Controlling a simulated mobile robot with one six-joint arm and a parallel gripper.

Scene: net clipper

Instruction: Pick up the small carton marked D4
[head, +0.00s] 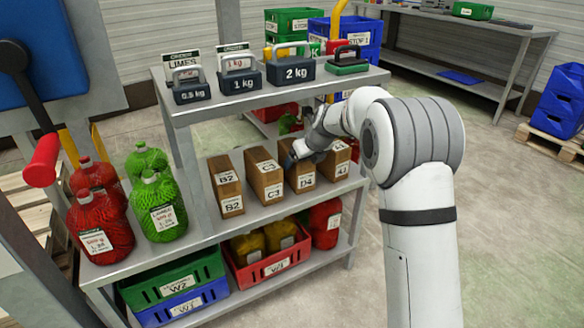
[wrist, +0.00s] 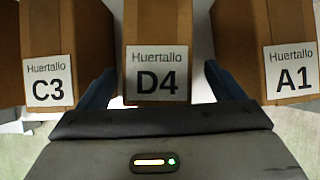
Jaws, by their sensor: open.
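The small carton marked D4 (head: 304,177) is a brown box with a white label, upright on the middle shelf between the cartons C3 and A1. In the wrist view carton D4 (wrist: 158,45) is centred ahead of my gripper (wrist: 158,92). The two dark blue fingers stand apart, one in the gap on each side of D4, with nothing held between them. In the head view my gripper (head: 300,152) is at the top of D4 and partly hides it. Whether the fingers touch the carton I cannot tell.
Carton C3 (head: 266,180) stands close left of D4, carton A1 (head: 336,162) close right, with narrow gaps. Carton B2 (head: 228,185) is farther left. The top shelf (head: 225,104) with weights overhangs behind. Red and green net bags (head: 160,205) stand at the left.

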